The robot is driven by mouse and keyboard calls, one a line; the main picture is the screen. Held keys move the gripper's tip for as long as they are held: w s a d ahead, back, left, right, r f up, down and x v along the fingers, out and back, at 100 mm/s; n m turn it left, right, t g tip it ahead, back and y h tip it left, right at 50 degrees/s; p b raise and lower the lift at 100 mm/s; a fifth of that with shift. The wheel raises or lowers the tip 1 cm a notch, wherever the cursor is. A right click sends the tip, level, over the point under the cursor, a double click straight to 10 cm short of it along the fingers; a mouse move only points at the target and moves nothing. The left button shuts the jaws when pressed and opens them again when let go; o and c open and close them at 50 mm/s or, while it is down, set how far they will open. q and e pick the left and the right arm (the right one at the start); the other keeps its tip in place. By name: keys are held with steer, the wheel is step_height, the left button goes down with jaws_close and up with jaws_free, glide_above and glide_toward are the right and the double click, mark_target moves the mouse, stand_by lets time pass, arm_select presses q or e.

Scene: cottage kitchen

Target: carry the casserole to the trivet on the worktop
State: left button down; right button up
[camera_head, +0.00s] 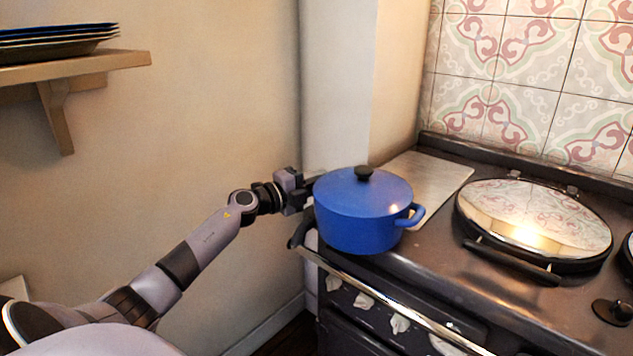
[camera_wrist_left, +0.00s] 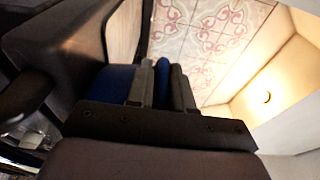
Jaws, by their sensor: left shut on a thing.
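The blue casserole (camera_head: 362,215) has its lid on, with a black knob, and is upright at the front left corner of the range. I cannot tell whether its base touches the range top. My left gripper (camera_head: 311,188) reaches it from the left. In the left wrist view the fingers (camera_wrist_left: 163,85) are shut on the casserole's blue left handle (camera_wrist_left: 163,66). The right handle (camera_head: 410,215) is free. No trivet or worktop shows in these views. My right gripper is not in view.
The dark range (camera_head: 450,255) has a pale metal plate (camera_head: 435,178) behind the casserole and a shiny round hotplate lid (camera_head: 535,215) to its right. A rail (camera_head: 390,300) runs along its front. A wall shelf (camera_head: 75,68) with plates is at upper left.

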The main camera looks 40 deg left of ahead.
arm_select(q)
steer(key=shift+s+r, duration=0.1)
steer(key=shift+r, duration=0.2)
steer(key=c, duration=0.9)
jaws_free()
steer(key=shift+r, duration=0.1)
steer(key=shift+c, duration=0.2)
steer(key=shift+s+f, duration=0.1)
steer(key=shift+f, duration=0.1)
steer(key=shift+s+a, duration=0.15)
steer(key=shift+s, duration=0.4)
steer(key=shift+s+a+r, duration=0.1)
steer(key=shift+s+a, duration=0.15)
steer(key=shift+s, duration=1.2)
steer(key=shift+s+a, duration=0.2)
steer(key=shift+s, duration=1.25)
steer(key=shift+c, duration=0.3)
